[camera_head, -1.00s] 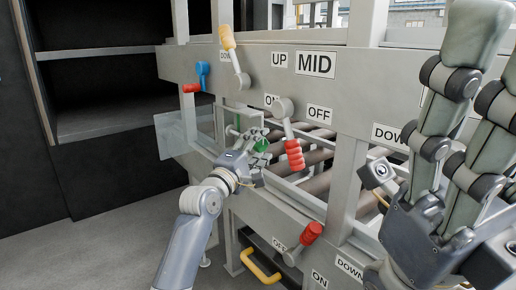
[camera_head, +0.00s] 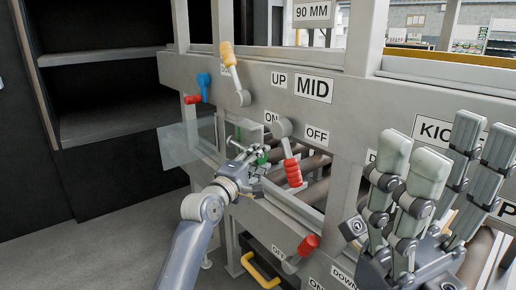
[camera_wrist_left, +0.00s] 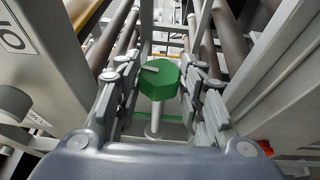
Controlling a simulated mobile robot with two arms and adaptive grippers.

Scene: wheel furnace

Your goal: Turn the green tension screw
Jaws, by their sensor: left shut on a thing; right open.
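The green tension screw (camera_wrist_left: 157,84) has a faceted green head on a pale vertical shaft, inside the frame in the left wrist view. My left gripper (camera_wrist_left: 157,92) has its grey fingers on both sides of the head and is shut on it. In the head view the green head (camera_head: 262,158) is small and partly hidden by my left gripper (camera_head: 254,156). My right gripper (camera_head: 438,155) is open and empty, in front of the machine at the right, with its fingers pointing up.
A red-handled ON/OFF lever (camera_head: 292,170) hangs just right of my left gripper. A yellow-handled lever (camera_head: 229,58) and a blue handle (camera_head: 204,82) are above. A lower red lever (camera_head: 306,245) and a yellow handle (camera_head: 262,275) are below. Rollers (camera_head: 318,162) lie behind the frame.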

